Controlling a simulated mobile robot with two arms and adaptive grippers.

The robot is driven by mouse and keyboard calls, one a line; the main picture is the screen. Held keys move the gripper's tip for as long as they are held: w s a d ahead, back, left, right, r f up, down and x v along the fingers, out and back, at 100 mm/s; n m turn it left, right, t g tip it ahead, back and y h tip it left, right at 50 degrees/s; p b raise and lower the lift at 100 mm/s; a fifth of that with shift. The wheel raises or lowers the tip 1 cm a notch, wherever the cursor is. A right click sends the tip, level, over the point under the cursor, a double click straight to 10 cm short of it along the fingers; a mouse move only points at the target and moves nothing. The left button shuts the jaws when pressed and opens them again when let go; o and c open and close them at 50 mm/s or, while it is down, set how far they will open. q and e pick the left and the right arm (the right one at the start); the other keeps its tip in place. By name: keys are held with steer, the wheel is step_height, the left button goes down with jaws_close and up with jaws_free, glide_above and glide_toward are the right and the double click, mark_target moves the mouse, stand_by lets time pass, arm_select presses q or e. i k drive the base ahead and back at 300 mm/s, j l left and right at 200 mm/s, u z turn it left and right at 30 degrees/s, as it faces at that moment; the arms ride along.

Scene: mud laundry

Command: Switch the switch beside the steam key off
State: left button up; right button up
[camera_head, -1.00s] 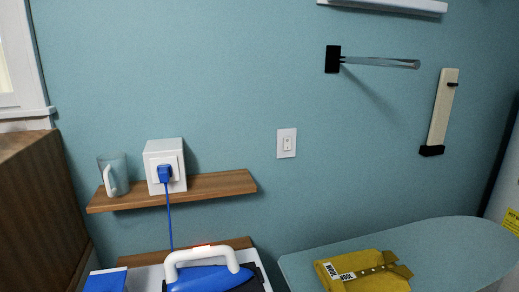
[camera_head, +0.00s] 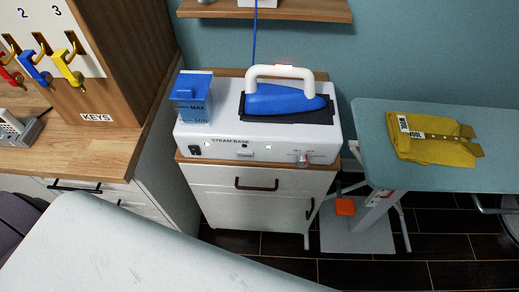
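The white steam base (camera_head: 225,135) stands on a small cabinet in the middle of the head view. A small black rocker switch (camera_head: 195,150) is at the left end of its front panel; its position is too small to tell. A small label or key (camera_head: 245,155) sits mid-panel, under the words STEAM BASE. Small dots and a light lie between them. A knob (camera_head: 303,160) is at the right of the panel. A blue iron with a white handle (camera_head: 285,98) rests on top. Neither of my grippers is in view.
A blue water tank (camera_head: 191,97) stands on the base's left. An ironing board (camera_head: 375,120) with a folded yellow cloth (camera_head: 430,140) stands at the right. A pale surface (camera_head: 150,250) fills the lower left.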

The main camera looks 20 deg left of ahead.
mark_target(195, 150)
steer(key=u, duration=1.25)
